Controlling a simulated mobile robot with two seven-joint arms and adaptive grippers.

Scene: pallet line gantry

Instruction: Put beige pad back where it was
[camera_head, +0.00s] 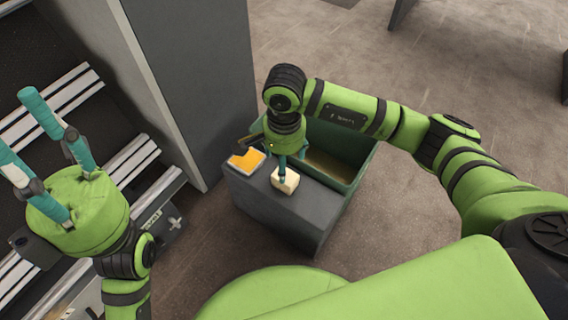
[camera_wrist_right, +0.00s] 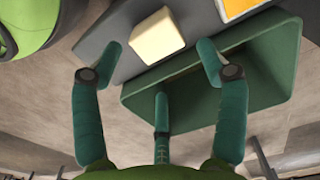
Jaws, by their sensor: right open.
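The beige pad (camera_head: 286,181) is a small pale block on top of the dark grey stand (camera_head: 265,205) in the head view. My right gripper (camera_head: 292,165) is over the pad with its teal fingers pointing down. In the right wrist view the pad (camera_wrist_right: 157,36) lies beyond and between the spread fingertips (camera_wrist_right: 160,52), and the fingers look clear of it. My left gripper (camera_head: 14,122) is at the far left of the head view, fingers apart and empty, pointing up. Part of the pad is hidden by a finger in the head view.
An orange item in a pale-edged tray (camera_head: 247,161) lies beside the pad on the stand. A green bin (camera_head: 358,163) adjoins the stand. A tall grey panel (camera_head: 200,70) rises behind, with metal rails (camera_head: 60,105) at left.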

